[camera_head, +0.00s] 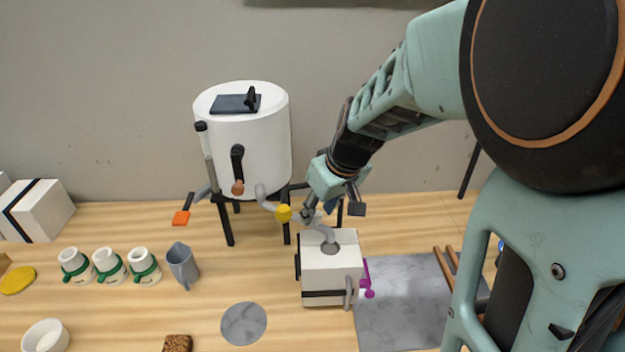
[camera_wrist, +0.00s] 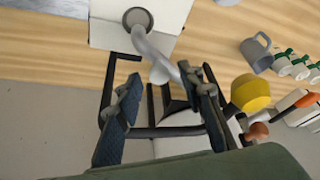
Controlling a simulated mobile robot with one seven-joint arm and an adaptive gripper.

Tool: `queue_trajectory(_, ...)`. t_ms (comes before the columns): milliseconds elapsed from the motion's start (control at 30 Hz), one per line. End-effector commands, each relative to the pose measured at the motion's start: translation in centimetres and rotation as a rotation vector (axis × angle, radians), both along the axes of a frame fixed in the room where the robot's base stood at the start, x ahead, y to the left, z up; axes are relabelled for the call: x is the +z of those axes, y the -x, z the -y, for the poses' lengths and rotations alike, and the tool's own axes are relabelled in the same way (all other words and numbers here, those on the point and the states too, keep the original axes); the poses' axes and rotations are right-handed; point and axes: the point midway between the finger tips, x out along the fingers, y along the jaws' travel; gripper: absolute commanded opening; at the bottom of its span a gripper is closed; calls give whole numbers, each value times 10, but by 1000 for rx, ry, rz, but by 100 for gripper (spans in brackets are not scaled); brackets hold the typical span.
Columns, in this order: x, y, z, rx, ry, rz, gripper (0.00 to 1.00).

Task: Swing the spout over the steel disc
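The grey bent spout (camera_head: 323,230) runs from the white tank (camera_head: 246,150), past a yellow knob (camera_head: 284,212), and its end is over a round opening on the white box (camera_head: 330,282). The spout also shows in the wrist view (camera_wrist: 150,50), ending at that opening. My gripper (camera_head: 332,212) is open and empty above the spout, its fingers (camera_wrist: 165,88) apart. In the wrist view the spout runs close by the right finger; I cannot tell if they touch. A grey round disc (camera_head: 244,323), perhaps the steel disc, lies flat on the table in front of the tank.
A grey jug (camera_head: 182,266) and white cups with green bands (camera_head: 109,266) stand to the left. An orange-ended lever (camera_head: 181,218) sticks out from the tank. A grey slab (camera_head: 400,300) lies right of the box. The table around the disc is mostly clear.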

Motion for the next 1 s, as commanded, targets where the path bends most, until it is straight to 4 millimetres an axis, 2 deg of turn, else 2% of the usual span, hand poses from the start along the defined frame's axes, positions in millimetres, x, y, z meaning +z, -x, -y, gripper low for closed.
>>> queue_trajectory(200,0,0,0,0,0,0,33)
queue_trajectory(500,0,0,0,0,0,0,0)
queue_trajectory(1000,0,0,-1,0,0,0,0)
